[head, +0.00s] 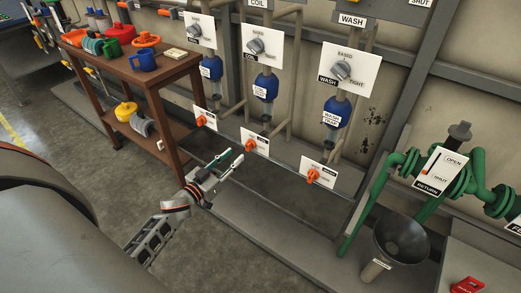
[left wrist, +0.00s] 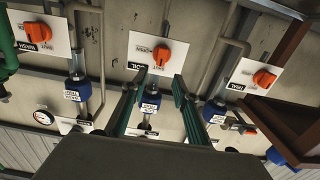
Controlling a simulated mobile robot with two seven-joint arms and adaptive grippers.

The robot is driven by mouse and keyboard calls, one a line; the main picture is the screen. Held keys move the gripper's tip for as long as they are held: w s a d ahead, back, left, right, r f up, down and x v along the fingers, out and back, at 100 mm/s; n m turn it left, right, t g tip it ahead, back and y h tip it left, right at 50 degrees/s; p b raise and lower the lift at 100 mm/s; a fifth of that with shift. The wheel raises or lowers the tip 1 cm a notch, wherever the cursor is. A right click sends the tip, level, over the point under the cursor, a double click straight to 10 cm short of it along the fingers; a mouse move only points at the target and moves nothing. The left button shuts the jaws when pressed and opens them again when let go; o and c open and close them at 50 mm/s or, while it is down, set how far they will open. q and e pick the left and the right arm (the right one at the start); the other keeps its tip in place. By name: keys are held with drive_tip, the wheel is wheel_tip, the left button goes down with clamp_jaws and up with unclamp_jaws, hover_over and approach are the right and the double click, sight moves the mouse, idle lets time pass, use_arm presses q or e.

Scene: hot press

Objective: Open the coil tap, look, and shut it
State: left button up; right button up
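The coil tap (head: 250,144) is an orange handle on a white plate, low on the middle pipe. It also shows in the left wrist view (left wrist: 163,53), where its handle looks roughly upright in the picture. Above it in the head view is the blue-collared coil trap (head: 265,88), with a grey coil knob (head: 256,46) higher up. My left gripper (head: 231,157) is just in front of the coil plate. In the left wrist view its fingers (left wrist: 155,80) are apart and empty, short of the handle. My right gripper is out of view.
The wash tap (head: 313,176) is to the right, another orange tap (head: 201,121) to the left. A brown shelf (head: 150,75) with cups stands at left. Green return piping (head: 430,210) and a grey funnel (head: 400,240) stand at right.

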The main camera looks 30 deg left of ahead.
sight(247, 145)
use_arm(q)
drive_tip(key=shift+w+d+b, duration=0.15)
drive_tip(key=shift+w+b, duration=0.2)
drive_tip(key=shift+w, duration=1.65)
drive_tip(key=shift+w+d+b, duration=0.15)
drive_tip(key=shift+w+b, duration=0.15)
drive_tip(key=shift+w, duration=1.65)
drive_tip(key=c, duration=0.8)
